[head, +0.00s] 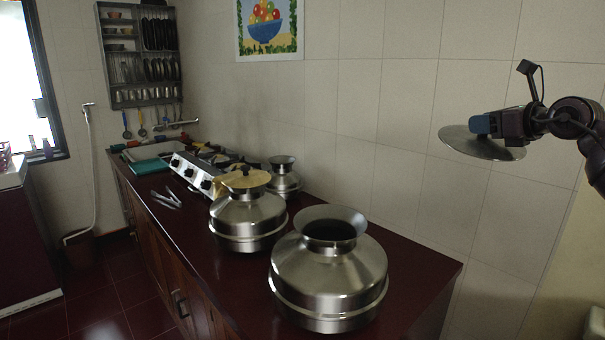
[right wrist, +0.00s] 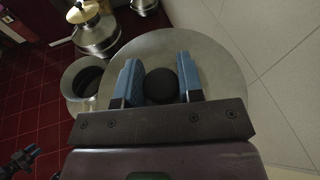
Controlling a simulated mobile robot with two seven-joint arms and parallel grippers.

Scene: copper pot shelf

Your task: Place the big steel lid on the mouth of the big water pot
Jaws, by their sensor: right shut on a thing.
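The big steel lid (head: 470,146) is a round, flat disc with a dark knob (right wrist: 161,86). My right gripper (head: 483,124) is shut on the lid's knob and holds it in the air at the right, near the wall. The big water pot (head: 330,278) is steel and stands upright on the counter's near end. Its flared mouth (head: 331,228) is uncovered. The lid is higher than the mouth and to its right, apart from it. In the right wrist view, the lid (right wrist: 209,58) partly overlaps the pot's rim (right wrist: 73,72). A small dark part at that view's lower left may be my left gripper.
A smaller pot (head: 284,181) and a stove (head: 196,174) are farther back. The tiled wall (head: 400,110) runs along the counter (head: 412,262). Space above the big pot is free.

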